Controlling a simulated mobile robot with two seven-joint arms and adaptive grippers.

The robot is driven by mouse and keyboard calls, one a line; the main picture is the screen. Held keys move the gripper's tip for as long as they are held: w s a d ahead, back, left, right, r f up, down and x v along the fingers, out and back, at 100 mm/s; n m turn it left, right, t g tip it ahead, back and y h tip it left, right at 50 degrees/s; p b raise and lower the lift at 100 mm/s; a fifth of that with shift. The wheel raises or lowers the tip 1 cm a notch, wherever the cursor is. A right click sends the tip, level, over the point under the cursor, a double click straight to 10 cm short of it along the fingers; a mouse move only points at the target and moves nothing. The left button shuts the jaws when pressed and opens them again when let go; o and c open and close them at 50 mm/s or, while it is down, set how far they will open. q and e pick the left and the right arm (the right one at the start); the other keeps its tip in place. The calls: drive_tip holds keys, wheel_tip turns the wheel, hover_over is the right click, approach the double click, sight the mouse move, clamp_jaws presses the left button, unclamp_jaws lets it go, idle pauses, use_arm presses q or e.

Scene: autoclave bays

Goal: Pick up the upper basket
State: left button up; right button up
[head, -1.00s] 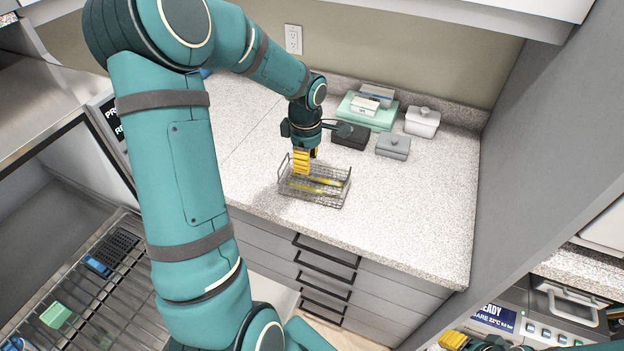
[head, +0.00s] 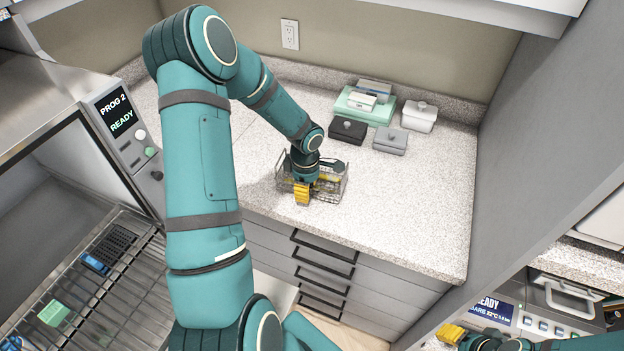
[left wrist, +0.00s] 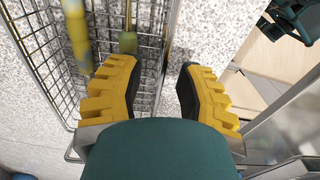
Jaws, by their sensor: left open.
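A wire basket (head: 334,190) with yellow-handled tools stands on the speckled counter, partly hidden by my left gripper. My left gripper (head: 304,196) is at the basket's near side. In the left wrist view its two yellow fingers (left wrist: 158,92) are apart, with the mesh side wall of the basket (left wrist: 152,62) running between them. The left finger is over the inside of the basket and the right finger is outside it. Whether they touch the wire I cannot tell. My right gripper (head: 452,333) shows only partly at the bottom right.
Behind the basket are a black box (head: 348,130), a grey lidded box (head: 391,141), a white lidded box (head: 419,116) and a green tray (head: 366,106). An open autoclave with a wire rack (head: 95,290) is at left. A grey wall bounds the counter at right.

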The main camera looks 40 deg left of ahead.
use_arm(q)
drive_tip(key=shift+f, duration=0.15)
clamp_jaws()
idle(0.4)
